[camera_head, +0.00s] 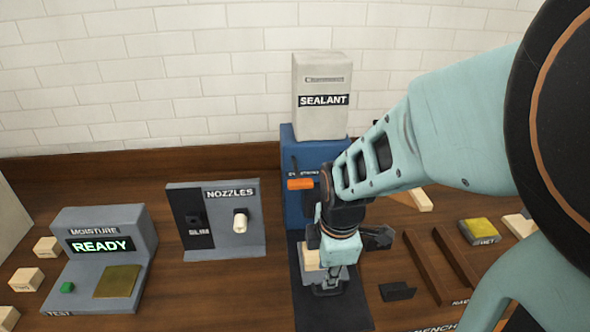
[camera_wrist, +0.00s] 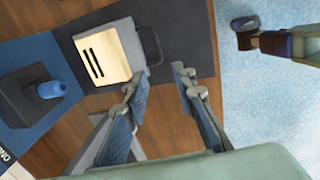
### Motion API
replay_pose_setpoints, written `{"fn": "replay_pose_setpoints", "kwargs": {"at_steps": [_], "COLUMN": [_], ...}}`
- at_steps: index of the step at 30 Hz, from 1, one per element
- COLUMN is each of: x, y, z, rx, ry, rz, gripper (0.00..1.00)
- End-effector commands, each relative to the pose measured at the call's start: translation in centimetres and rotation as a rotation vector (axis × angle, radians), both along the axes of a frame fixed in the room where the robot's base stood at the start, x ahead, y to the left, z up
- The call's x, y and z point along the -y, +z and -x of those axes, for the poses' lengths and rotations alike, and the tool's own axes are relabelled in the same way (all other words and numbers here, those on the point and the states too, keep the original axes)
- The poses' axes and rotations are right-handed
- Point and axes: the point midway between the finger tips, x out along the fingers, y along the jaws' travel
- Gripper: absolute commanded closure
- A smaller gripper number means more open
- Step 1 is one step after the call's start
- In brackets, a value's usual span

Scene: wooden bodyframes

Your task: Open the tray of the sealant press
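A pale wood block (camera_wrist: 102,56) with two dark slots sits on the tray. My gripper (camera_wrist: 157,78) is open and empty, its fingertips near the handle but apart from it in the picture. In the head view, my gripper (camera_head: 328,287) hides much of the tray.
The moisture tester (camera_head: 105,235) reading READY and the nozzle stand (camera_head: 215,222) stand left of the press. A small black bracket (camera_head: 397,291), brown rails (camera_head: 428,267) and a yellow-topped WET block (camera_head: 479,231) lie to the right. A dark block with a blue nozzle (camera_wrist: 52,89) shows beside the tray.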

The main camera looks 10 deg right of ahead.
Motion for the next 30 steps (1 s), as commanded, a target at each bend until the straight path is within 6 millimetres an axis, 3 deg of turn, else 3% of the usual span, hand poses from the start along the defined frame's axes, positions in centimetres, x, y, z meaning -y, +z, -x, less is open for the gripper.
{"fn": "replay_pose_setpoints", "kwargs": {"at_steps": [8,24,30], "x": [0.0,-0.1,-0.1], "y": [-2.5,-9.3,-10.4], "z": [-0.4,-1.8,-2.1], "rx": [-0.001,0.001,0.001], "ry": [-0.002,-0.003,-0.004], "rz": [-0.001,-0.002,-0.002], "gripper": [0.76,0.76,0.76]}}
